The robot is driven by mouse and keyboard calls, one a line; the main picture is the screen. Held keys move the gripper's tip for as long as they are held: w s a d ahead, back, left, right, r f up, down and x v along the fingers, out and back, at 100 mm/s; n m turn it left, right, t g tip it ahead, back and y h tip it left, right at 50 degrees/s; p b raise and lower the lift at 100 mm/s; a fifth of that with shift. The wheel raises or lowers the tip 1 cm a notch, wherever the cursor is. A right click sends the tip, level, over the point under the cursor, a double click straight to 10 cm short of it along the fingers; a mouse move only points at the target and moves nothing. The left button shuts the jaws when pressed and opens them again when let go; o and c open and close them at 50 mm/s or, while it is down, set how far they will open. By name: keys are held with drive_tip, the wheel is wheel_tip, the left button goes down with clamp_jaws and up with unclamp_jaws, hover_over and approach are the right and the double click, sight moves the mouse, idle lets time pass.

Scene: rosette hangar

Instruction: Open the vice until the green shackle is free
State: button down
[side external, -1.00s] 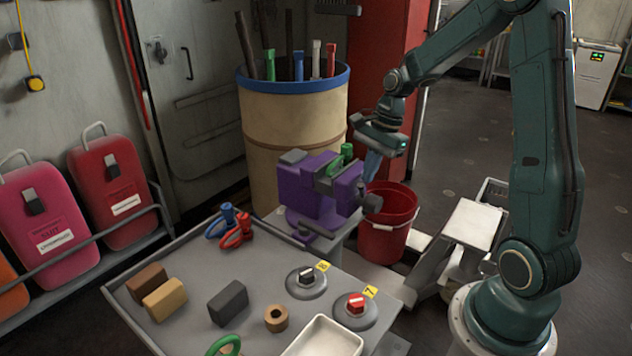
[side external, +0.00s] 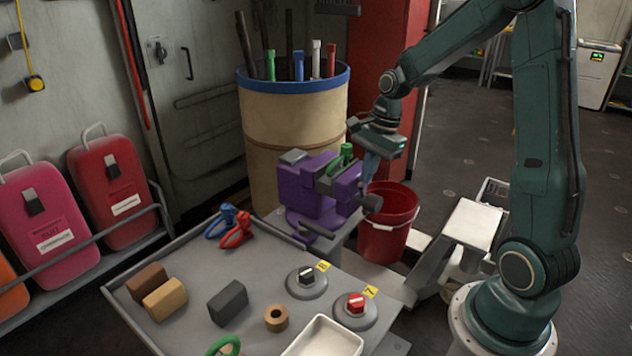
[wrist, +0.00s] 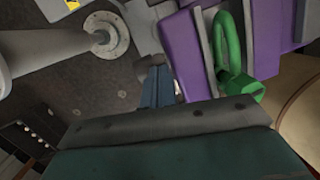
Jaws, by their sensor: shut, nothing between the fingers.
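In the wrist view, the shackle (wrist: 229,45) lies against a grey jaw plate beside the purple body (wrist: 183,45). My gripper (side external: 370,170) points down just right of the vice's front jaw, above the dark screw end (side external: 372,203). Its blue fingers (wrist: 158,85) are together and empty. I cannot tell whether they touch the vice.
A red bucket (side external: 388,222) stands right of the vice and a tan drum (side external: 293,125) behind it.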

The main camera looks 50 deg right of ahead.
sight(359, 183)
drive_tip(key=shift+a+h, duration=0.5)
drive_tip(key=shift+h, duration=0.1)
drive_tip(key=shift+a+f+h, duration=0.25)
drive_tip(key=shift+a+h, duration=0.6)
drive_tip(key=shift+h, duration=0.25)
drive_tip(key=shift+a+f+h, duration=0.35)
drive_tip(key=shift+a+h, duration=0.4)
drive_tip(key=shift+h, duration=0.35)
drive_tip(key=shift+a+f, duration=0.25)
drive_tip(key=shift+a, duration=0.1)
